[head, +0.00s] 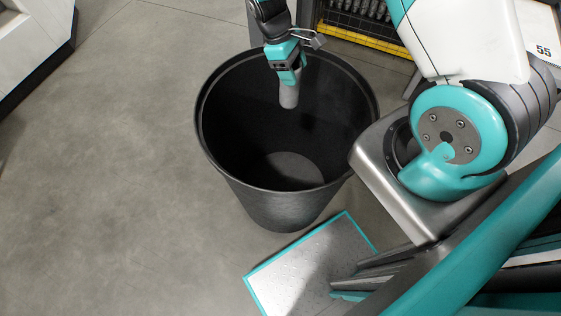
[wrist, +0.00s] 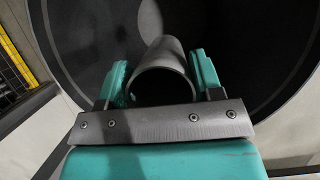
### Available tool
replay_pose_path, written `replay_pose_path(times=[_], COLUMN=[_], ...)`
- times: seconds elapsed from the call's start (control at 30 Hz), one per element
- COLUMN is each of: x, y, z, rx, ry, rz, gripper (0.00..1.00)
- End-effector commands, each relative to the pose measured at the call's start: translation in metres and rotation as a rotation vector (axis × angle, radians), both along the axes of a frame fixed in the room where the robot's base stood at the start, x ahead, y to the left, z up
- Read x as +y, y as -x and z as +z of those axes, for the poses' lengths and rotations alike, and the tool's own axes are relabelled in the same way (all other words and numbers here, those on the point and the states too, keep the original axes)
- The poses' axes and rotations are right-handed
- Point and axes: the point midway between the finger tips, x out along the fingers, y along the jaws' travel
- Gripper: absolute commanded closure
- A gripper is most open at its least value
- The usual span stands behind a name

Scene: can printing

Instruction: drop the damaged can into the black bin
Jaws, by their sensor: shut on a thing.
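The black bin (head: 275,208) is a large round tub standing on the floor in the head view, with its wide mouth facing up. My gripper (head: 288,84) is over the bin's mouth, towards its far side. It is shut on a grey metal can (head: 289,97), which points down into the bin. In the wrist view the can (wrist: 166,60) sits between the teal fingers of my gripper (wrist: 163,78), its near end open and dark. The black bin (wrist: 262,60) fills the background there. The bin's floor looks empty in the head view. No damage on the can can be made out.
A yellow-edged rack (head: 365,37) with rows of items stands behind the bin at the top. A white cabinet (head: 30,35) is at the upper left. The grey floor (head: 110,190) left of the bin is clear.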

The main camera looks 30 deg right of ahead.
Motion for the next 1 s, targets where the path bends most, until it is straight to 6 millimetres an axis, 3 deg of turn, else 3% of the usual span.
replay_pose_path(times=[0.4,0.73,0.77,0.8,0.9,1.0], x=[0.001,0.001,0.002,0.002,0.002,0.002], y=[0.0,0.0,0.0,0.0,0.0,0.0], z=[-0.051,-0.053,-0.053,-0.052,-0.052,-0.052], rx=[0.0,0.0,0.0,0.0,0.0,0.0], ry=[0.0,0.0,0.0,0.0,0.0,0.0], rz=[0.0,0.0,0.0,0.0,0.0,0.0], gripper=[0.73,0.73,0.38,0.29,0.11,0.11])
